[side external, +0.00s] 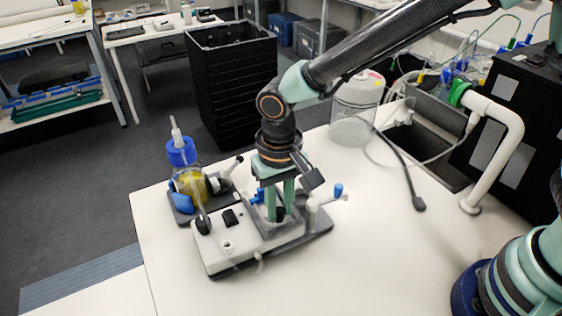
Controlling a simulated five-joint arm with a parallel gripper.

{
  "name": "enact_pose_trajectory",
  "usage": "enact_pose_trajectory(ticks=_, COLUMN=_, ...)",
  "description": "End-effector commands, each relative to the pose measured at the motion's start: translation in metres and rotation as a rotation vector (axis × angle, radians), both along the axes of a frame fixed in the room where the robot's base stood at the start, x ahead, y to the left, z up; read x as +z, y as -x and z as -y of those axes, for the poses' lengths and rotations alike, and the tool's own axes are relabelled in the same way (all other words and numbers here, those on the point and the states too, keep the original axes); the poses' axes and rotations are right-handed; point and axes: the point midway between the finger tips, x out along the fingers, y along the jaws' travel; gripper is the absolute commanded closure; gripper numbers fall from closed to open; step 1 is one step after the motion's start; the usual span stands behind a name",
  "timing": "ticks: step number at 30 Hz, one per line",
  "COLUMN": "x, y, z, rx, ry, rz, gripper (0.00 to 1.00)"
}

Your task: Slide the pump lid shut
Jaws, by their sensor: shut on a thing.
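The pump (222,251) is a white unit on a dark base plate, near the left part of the white bench. A black switch and a round knob show on its left part. My gripper (277,212) points straight down over the middle of the pump, its two pale green fingers shut on a small part there. This part appears to be the pump lid, mostly hidden between the fingers, so how far it is slid cannot be told.
A bottle of yellow liquid with a blue cap (181,152) stands behind the pump at the left. The bench right of the pump is mostly clear.

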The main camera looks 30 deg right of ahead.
Motion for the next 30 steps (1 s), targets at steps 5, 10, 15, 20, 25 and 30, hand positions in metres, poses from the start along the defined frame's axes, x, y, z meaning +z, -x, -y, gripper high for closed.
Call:
enact_pose_trajectory(ticks=5, x=0.0, y=-0.008, z=0.0, rx=0.002, ry=-0.001, rz=0.001, gripper=0.95)
enact_pose_trajectory(ticks=10, x=0.0, y=-0.009, z=0.0, rx=0.002, ry=-0.001, rz=0.002, gripper=0.95)
enact_pose_trajectory(ticks=15, x=0.0, y=-0.009, z=0.0, rx=0.002, ry=-0.002, rz=0.002, gripper=0.95)
enact_pose_trajectory(ticks=20, x=0.0, y=-0.016, z=0.0, rx=0.0, ry=-0.002, rz=0.002, gripper=0.95)
enact_pose_trajectory(ticks=25, x=0.0, y=-0.027, z=0.001, rx=0.0, ry=-0.002, rz=0.002, gripper=0.95)
enact_pose_trajectory(ticks=30, x=0.0, y=-0.037, z=0.001, rx=0.001, ry=-0.002, rz=0.002, gripper=0.95)
